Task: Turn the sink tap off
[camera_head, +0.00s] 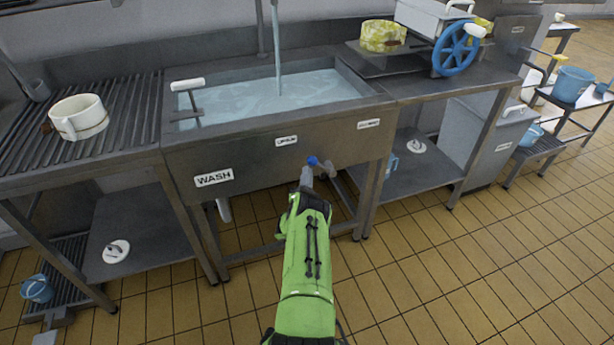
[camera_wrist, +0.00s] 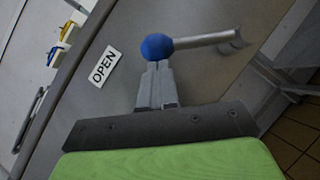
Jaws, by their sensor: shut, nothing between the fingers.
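The sink tap is a short metal lever with a blue ball knob (camera_head: 312,161) on the front of the steel sink (camera_head: 270,150). In the wrist view, the blue knob (camera_wrist: 157,46) sits at the left end of the metal rod (camera_wrist: 208,39), on the side of the OPEN label (camera_wrist: 104,66). A stream of water (camera_head: 277,50) falls into the filled basin. My gripper (camera_head: 307,177) is in front of the sink, its fingers shut and empty. In the wrist view the fingertips (camera_wrist: 158,68) are right at the knob's near side; I cannot tell whether they touch it.
The OPEN label (camera_head: 286,141) and another small label (camera_head: 369,123) to its right are on the sink front. A ribbed drainboard (camera_head: 120,150) with a white pot (camera_head: 78,117) is left. A blue wheel (camera_head: 456,48) stands right. The tiled floor (camera_head: 450,270) in front is clear.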

